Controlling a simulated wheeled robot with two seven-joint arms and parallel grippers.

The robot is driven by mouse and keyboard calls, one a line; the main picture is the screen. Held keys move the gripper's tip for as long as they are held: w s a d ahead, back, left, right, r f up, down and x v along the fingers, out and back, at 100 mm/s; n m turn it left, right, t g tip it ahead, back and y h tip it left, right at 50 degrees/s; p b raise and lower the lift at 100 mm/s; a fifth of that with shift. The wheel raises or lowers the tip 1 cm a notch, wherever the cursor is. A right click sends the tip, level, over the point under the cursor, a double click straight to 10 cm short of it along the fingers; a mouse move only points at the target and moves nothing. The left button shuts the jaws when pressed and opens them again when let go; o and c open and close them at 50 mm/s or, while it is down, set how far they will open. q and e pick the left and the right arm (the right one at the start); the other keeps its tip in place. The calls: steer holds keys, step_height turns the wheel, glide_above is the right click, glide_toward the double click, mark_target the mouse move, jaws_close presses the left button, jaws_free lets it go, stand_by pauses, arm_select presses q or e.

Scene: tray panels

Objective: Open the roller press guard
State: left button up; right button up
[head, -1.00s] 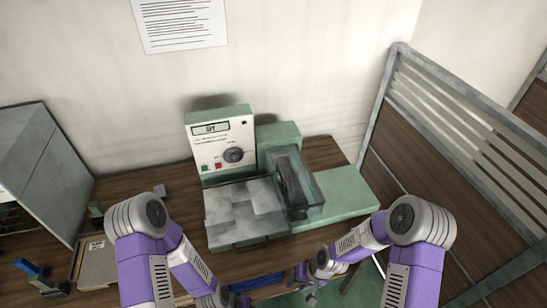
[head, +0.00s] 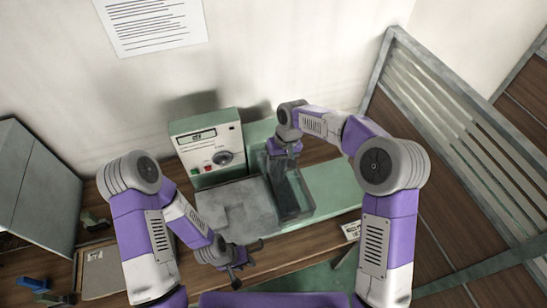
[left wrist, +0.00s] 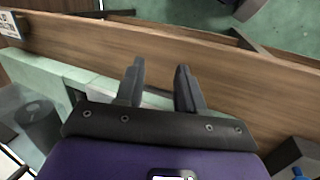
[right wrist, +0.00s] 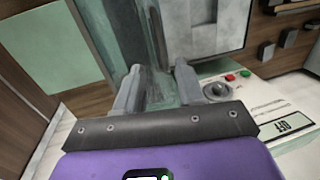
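The roller press (head: 220,205) stands on the wooden bench in the head view, with a green body and a grey flat bed. Its see-through guard (head: 297,205) is a dark box at the right of the bed and looks lowered. My right gripper (head: 287,158) is above the guard's far end. In the right wrist view, the right fingers (right wrist: 160,72) are apart, with the guard's glassy wall (right wrist: 158,90) beyond and between them; contact cannot be told. My left gripper (head: 236,272) is near the bench's front edge; its fingers (left wrist: 160,68) are apart and empty.
The control box (head: 207,143) with display, dial and buttons stands behind the bed. A slatted partition (head: 460,130) is at the right and a grey cabinet (head: 35,190) at the left. A flat board (head: 98,270) and small blue items lie left.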

mark_target(272, 181)
steer(key=f, duration=0.3)
steer(key=a+f, duration=0.1)
steer(key=f, duration=0.3)
steer(key=shift+s+a+f+p, duration=0.1)
steer(key=shift+s+a+p, duration=0.1)
steer(key=shift+p, duration=0.1)
jaws_close()
